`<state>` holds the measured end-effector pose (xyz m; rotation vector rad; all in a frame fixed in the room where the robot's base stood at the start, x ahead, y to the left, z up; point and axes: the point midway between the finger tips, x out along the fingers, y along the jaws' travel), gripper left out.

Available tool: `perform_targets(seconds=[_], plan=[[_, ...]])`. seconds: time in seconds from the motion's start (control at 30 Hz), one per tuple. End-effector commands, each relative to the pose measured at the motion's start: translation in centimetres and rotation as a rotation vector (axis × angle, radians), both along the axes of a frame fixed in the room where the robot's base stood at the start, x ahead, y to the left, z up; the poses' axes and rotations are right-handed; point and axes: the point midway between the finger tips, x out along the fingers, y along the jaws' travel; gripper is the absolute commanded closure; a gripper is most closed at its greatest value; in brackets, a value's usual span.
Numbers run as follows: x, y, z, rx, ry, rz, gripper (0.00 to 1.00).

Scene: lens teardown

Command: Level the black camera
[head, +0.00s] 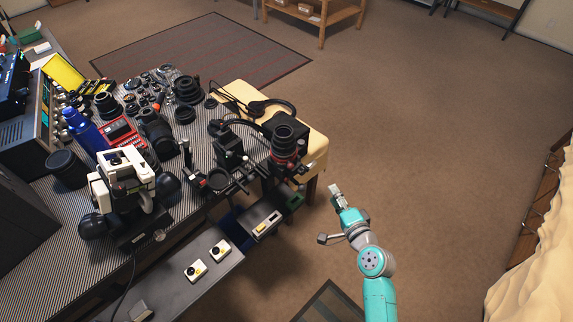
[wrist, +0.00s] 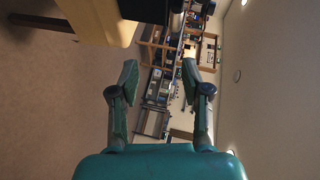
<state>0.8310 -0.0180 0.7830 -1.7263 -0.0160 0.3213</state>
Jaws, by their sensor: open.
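A black camera body with an upright lens and a red ring (head: 285,145) is at the right end of the bench in the head view. It appears tilted, but I cannot tell by how much. A black boxy device (head: 229,148) on a rail stands left of it, so I cannot be sure which is the black camera. My gripper (head: 335,192) is to the right of the bench, apart from both. In the wrist view my gripper (wrist: 158,82) is open and empty. A dark object (wrist: 150,10), too cropped to identify, shows at the top there.
The patterned bench top (head: 60,217) is crowded with lenses, a white and black device (head: 122,180), a blue bottle (head: 85,130) and a red meter (head: 122,132). A cream padded surface (head: 318,150) borders the right end. Open brown floor lies to the right.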

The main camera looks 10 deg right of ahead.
Motion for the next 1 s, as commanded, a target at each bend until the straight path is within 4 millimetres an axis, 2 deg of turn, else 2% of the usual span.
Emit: perform_targets(seconds=[0.03,0.1,0.27,0.47,0.8,1.0], plan=[[1.1,-0.2,0.5,0.024,-0.005,0.005,0.53],[2.0,-0.2,1.0,0.052,-0.008,0.012,0.53],[3.1,-0.1,1.4,0.076,-0.009,0.020,0.53],[5.3,0.5,1.0,0.075,-0.010,0.022,0.53],[10.8,1.7,-0.1,0.075,-0.010,0.021,0.53],[12.6,2.1,-0.5,0.074,-0.008,0.019,0.53]])
